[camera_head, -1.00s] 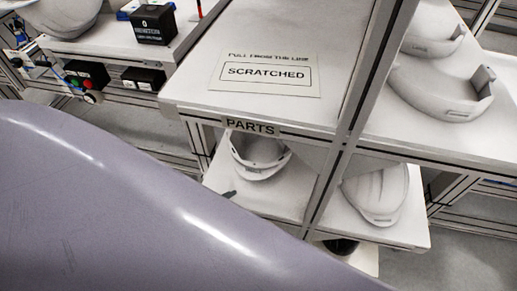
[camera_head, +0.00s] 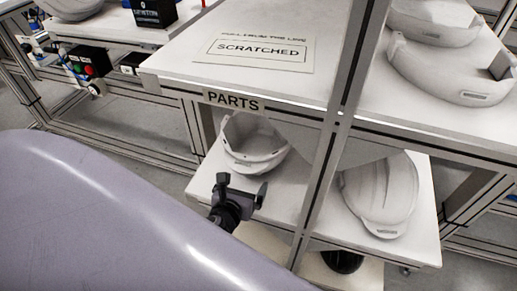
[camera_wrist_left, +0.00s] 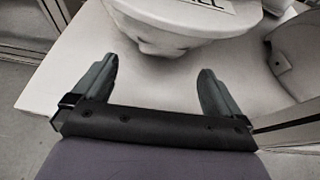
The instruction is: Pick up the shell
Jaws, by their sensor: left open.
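A white helmet shell (camera_head: 252,146) lies on the lower shelf under the PARTS label, its open side partly showing. My left gripper (camera_head: 242,184) is just in front of this shell at the shelf's front edge, open and empty. In the left wrist view a white shell (camera_wrist_left: 185,22) lies ahead of the open fingers (camera_wrist_left: 158,80), apart from them, with part of its lettering cut off at the top. A second white shell (camera_head: 380,195) lies on the lower shelf to the right of the post. My right gripper is not in view.
A metal post (camera_head: 335,125) stands between the two lower shells. The upper shelf (camera_head: 185,62) above the left shell carries a SCRATCHED sign (camera_head: 254,51). More white shells (camera_head: 450,72) lie on the upper right shelf. A large smooth lilac surface fills the lower left.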

